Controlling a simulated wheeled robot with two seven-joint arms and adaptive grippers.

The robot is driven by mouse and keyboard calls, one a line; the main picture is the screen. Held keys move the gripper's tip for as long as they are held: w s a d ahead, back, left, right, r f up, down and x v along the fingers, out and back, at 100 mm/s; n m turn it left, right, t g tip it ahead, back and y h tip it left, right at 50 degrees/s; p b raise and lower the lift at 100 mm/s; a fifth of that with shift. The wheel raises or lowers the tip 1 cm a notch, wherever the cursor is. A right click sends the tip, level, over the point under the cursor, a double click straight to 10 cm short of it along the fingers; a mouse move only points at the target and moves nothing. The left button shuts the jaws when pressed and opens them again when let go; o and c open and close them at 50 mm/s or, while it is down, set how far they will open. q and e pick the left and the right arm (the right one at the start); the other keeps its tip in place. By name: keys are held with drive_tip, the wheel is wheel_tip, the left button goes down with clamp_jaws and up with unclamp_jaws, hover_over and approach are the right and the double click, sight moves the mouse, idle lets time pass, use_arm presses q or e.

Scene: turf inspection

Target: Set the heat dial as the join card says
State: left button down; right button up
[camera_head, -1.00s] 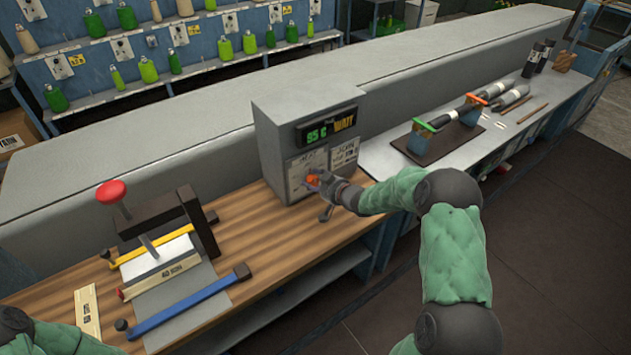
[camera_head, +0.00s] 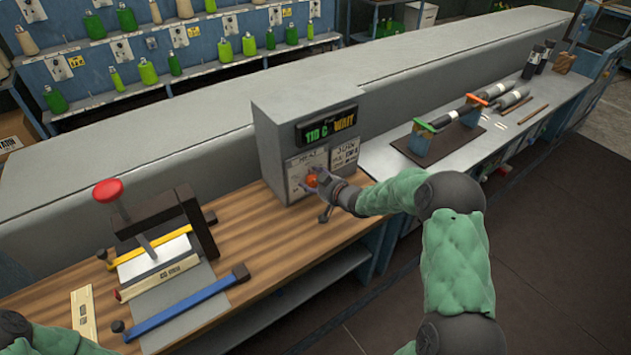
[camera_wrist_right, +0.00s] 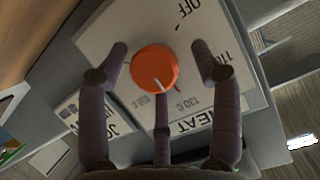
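The heat dial (camera_head: 312,180) is an orange knob on the front of a grey box (camera_head: 275,135). The box's display (camera_head: 328,128) reads 110 C and WAIT. OFF is printed at the upper right. My right gripper (camera_head: 322,186) is at the dial. Its fingers (camera_wrist_right: 160,52) stand open on both sides of the dial, with gaps showing. The join card (camera_head: 344,153) is right of the dial; its small print is unreadable. My left gripper is out of view.
A press with a red knob (camera_head: 109,192) and blue bar (camera_head: 185,305) stands on the wooden bench, left of the box. Bare wood (camera_head: 245,230) lies between press and box.

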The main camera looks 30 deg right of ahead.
drive_tip(key=shift+d, duration=0.1)
drive_tip(key=v, duration=1.2)
idle(0.4)
drive_tip(key=shift+s+f, duration=0.1)
drive_tip(key=shift+s, duration=0.05)
